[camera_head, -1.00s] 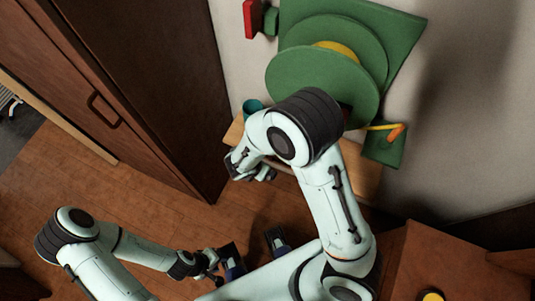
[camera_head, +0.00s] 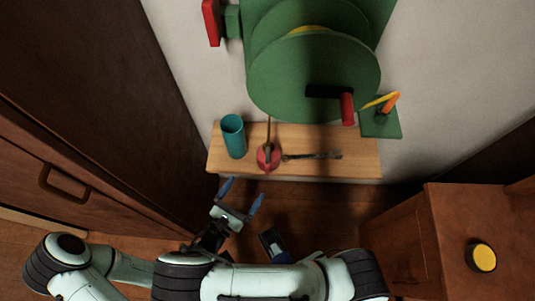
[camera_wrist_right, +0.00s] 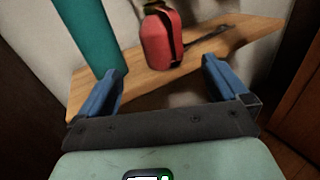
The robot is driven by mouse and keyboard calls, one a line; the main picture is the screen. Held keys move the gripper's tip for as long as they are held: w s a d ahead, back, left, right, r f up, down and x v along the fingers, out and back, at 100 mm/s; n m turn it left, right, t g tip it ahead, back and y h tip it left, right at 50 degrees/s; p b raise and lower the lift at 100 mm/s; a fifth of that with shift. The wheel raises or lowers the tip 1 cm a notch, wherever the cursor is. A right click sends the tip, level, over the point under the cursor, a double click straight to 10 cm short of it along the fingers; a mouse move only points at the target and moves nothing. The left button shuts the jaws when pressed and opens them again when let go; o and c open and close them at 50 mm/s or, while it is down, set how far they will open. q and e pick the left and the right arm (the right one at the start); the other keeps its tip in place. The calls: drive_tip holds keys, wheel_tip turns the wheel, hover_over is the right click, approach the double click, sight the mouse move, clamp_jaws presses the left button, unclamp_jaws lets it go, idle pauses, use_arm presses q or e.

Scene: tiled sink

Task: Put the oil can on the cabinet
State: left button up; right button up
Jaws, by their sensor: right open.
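The red oil can (camera_head: 268,158), with a thin spout, stands on a narrow wooden shelf (camera_head: 350,165) at the wall. It also shows in the right wrist view (camera_wrist_right: 160,40), upright beyond the jaws. My right gripper (camera_head: 242,194) is open and empty, in front of the shelf and apart from the can. Its blue fingers (camera_wrist_right: 160,68) frame the space below the can in the wrist view. A brown wooden cabinet (camera_head: 450,235) stands at the lower right. My left gripper (camera_head: 272,243) is mostly hidden behind my right arm; only one dark finger shows.
A teal cup (camera_head: 233,137) stands left of the can, and a dark flat tool (camera_head: 312,156) lies to its right. A large green wheel-like fixture (camera_head: 315,75) overhangs the shelf. A yellow round thing (camera_head: 482,257) sits on the cabinet. A tall dark closet (camera_head: 100,90) fills the left.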

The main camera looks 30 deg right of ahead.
sight(262, 164)
drive_tip(key=x, duration=0.7)
drive_tip(key=shift+w+d+r, duration=0.1)
drive_tip(key=shift+d, duration=0.25)
drive_tip(key=shift+b+x, duration=0.35)
drive_tip(key=shift+x, duration=2.5)
drive_tip(key=shift+r, duration=0.1)
drive_tip(key=c, duration=1.4)
drive_tip(key=shift+o, duration=0.2)
drive_tip(key=shift+a+r, duration=0.1)
